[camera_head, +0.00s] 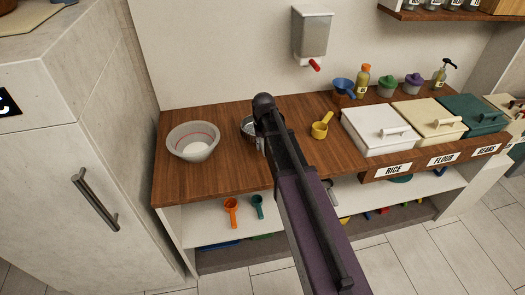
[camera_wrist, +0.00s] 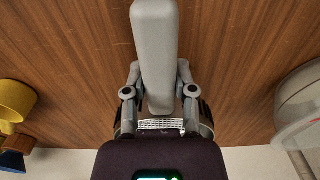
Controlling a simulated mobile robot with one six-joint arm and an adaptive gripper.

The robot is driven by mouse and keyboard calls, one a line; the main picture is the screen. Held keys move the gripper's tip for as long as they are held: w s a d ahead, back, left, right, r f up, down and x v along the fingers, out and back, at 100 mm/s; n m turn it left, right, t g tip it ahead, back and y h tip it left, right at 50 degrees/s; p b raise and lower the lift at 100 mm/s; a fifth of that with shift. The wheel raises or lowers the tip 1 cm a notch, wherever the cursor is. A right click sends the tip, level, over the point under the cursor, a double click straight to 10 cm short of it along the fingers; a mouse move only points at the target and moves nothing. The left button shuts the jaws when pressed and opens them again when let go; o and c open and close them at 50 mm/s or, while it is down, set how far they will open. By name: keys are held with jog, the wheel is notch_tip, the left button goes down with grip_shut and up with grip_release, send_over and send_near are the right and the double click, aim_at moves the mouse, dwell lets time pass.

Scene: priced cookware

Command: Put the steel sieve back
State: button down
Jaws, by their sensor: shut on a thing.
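The steel sieve (camera_head: 247,128) is at the middle of the wooden counter, partly hidden behind my arm in the head view. In the wrist view its thick grey handle (camera_wrist: 155,40) runs toward the top of the picture. A strip of its mesh (camera_wrist: 160,124) shows between the finger bases. My gripper (camera_wrist: 157,78) is shut on the sieve, with its fingers on both sides of the handle. I cannot tell whether the sieve touches the counter.
A pale bowl (camera_head: 193,142) stands left of the sieve, a yellow scoop (camera_head: 321,126) right. Labelled bins, including the rice bin (camera_head: 377,130), line the right side. A dispenser (camera_head: 312,33) hangs above. Orange (camera_head: 231,211) and teal (camera_head: 257,205) scoops are below the counter's front edge.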

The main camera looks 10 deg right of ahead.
jog(key=shift+w+f, duration=0.3)
jog(key=shift+w, duration=0.15)
jog(key=shift+s+f+b, duration=0.1)
jog(key=shift+f+b, duration=1.4)
jog(key=shift+b, duration=0.25)
jog(key=shift+f, duration=0.15)
jog(key=shift+c, duration=2.2)
grip_release()
notch_tip(320, 180, up, 12)
jog(key=p, duration=1.2)
jog(key=shift+s, duration=0.1)
